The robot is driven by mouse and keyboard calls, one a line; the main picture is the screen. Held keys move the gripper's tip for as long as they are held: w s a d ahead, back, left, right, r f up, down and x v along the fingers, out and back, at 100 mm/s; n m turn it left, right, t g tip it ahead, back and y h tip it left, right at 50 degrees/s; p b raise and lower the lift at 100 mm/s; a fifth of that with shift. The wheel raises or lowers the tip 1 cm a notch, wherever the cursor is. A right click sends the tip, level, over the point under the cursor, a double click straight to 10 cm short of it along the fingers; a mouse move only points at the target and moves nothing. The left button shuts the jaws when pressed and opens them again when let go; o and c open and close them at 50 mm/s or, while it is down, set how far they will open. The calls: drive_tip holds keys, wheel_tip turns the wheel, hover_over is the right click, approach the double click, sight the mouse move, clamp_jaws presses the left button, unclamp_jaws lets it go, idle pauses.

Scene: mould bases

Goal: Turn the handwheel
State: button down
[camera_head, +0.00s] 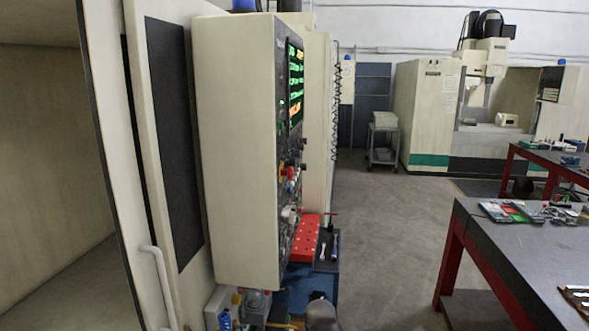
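The machine's control cabinet (236,150) stands left of centre, with its lit screen and panel turned to the right and seen at a steep slant. Several small knobs and buttons (287,172) sit on the panel below the screen (296,85). I cannot make out for certain which part is the handwheel; the lower panel is foreshortened and dark. My gripper is not in view.
A red block with holes (306,240) stands on a blue cabinet (327,267) beside the panel. A dark rounded object (322,316), unclear, is at the bottom edge. A red-legged workbench (515,240) stands right. Grey floor (385,230) between is clear.

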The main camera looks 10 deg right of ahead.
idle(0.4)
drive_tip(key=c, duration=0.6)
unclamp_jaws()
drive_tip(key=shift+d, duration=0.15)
